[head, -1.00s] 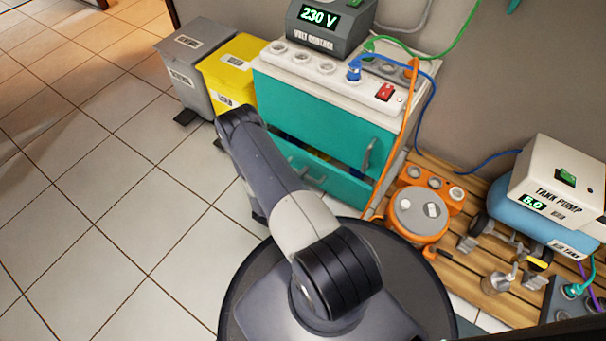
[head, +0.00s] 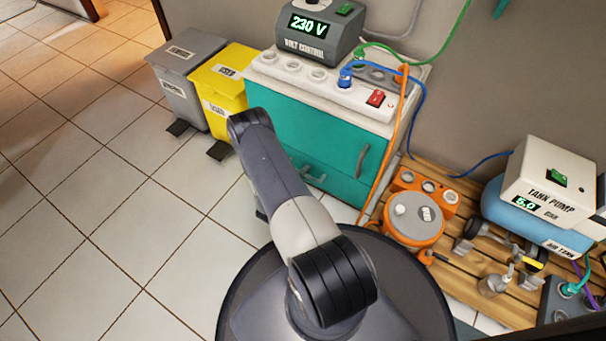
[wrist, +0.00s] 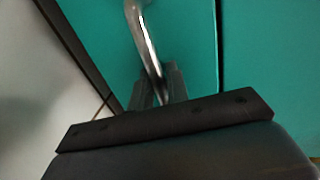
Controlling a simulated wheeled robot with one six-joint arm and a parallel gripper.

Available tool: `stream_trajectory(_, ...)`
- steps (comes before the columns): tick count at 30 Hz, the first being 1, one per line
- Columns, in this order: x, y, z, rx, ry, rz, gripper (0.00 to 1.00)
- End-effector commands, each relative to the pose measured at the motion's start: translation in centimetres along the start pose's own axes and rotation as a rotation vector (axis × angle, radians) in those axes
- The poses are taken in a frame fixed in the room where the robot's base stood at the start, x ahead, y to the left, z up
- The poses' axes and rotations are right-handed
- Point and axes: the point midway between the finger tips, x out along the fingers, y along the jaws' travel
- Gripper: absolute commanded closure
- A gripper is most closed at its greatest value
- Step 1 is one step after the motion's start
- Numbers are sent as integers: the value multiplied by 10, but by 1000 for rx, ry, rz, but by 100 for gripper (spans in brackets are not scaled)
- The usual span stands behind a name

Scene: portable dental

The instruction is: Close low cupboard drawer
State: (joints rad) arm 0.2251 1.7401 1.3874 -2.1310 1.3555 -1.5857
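The low cupboard (head: 320,137) is teal with a white top and stands against the wall. Its low drawer front (head: 338,188) looks flush or nearly flush with the panel above, and no open gap shows. The drawer's metal handle (head: 315,178) is partly hidden behind my arm. In the wrist view the handle (wrist: 146,42) runs down between the two dark fingers of my gripper (wrist: 160,92), which look closed around it. A thin dark seam separates the drawer front from the neighbouring teal panel in that view. The head view hides my gripper behind my arm.
A yellow bin (head: 218,92) and a grey bin (head: 184,75) stand left of the cupboard. An orange unit (head: 414,217) and a tank pump (head: 550,190) sit on a wooden pallet to the right. Orange cable hangs by the cupboard's right side. Tiled floor at left is clear.

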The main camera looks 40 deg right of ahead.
Motion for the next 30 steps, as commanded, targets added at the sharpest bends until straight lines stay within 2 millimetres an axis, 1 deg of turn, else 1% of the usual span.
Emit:
stream_trajectory(5, 1, -2, 0, 5, 5, -4, 82)
stream_trajectory(8, -4, -3, 0, 4, 4, -4, 82)
stream_trajectory(11, -16, -3, 1, 2, 0, -2, 82)
stream_trajectory(18, -61, -4, 1, -3, -4, -1, 82)
stream_trajectory(21, -77, -3, 1, -2, -4, -1, 82)
stream_trajectory(24, -91, -2, 1, -2, -4, -1, 82)
stream_trajectory(30, -106, 0, 1, -1, -2, -1, 82)
